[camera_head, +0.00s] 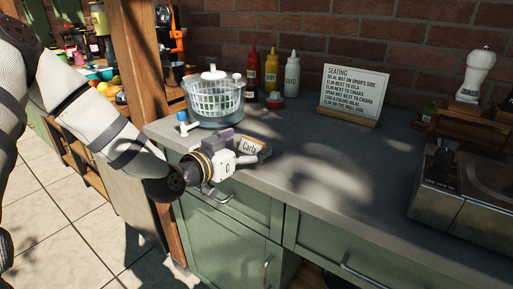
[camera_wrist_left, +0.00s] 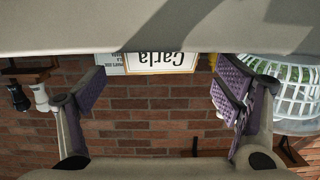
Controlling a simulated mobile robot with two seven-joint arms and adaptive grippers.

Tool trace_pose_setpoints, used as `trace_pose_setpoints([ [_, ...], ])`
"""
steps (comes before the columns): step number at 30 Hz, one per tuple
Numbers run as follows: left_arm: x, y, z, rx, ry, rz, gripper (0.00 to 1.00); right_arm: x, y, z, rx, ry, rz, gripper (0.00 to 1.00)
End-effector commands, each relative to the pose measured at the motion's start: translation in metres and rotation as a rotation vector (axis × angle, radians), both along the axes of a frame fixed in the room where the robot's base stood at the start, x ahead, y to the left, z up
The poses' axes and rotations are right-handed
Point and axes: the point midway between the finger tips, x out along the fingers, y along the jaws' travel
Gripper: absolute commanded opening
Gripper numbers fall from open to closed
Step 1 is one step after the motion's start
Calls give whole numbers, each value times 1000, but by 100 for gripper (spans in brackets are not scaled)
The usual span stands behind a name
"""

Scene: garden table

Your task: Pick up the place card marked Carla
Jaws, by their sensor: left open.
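The place card marked Carla (camera_head: 249,146) is a small white card with a yellowish border, standing on the counter near its front left edge. My left gripper (camera_head: 236,151) is at the card, low over the counter edge. In the left wrist view, which is upside down, the card (camera_wrist_left: 162,61) shows between the two purple-padded fingers of the left gripper (camera_wrist_left: 160,86). The fingers are spread, with a visible gap on each side of the card. The card's base is hidden there. My right gripper is not in view.
A salad spinner (camera_head: 212,97) stands just behind the left gripper, with a blue-topped bottle (camera_head: 182,123) beside it. Sauce bottles (camera_head: 271,71) and a seating sign (camera_head: 353,92) stand by the brick wall. The middle counter (camera_head: 330,160) is clear.

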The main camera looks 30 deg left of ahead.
Motion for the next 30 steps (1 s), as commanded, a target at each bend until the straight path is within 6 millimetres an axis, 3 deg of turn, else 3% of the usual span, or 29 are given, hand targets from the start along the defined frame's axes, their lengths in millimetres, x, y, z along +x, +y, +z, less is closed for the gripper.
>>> trace_pose_setpoints([
  [1, 10, 0, -13, 0, 15, 1, 84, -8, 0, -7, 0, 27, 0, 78],
  [5, 27, -2, -12, 1, 12, -1, 84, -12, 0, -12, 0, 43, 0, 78],
  [12, 30, -2, -7, -1, 4, -1, 81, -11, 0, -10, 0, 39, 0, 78],
  [18, 29, -2, -7, -1, 4, -1, 36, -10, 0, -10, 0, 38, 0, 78],
  [30, 29, -2, -4, 0, 3, -1, 35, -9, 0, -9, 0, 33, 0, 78],
])
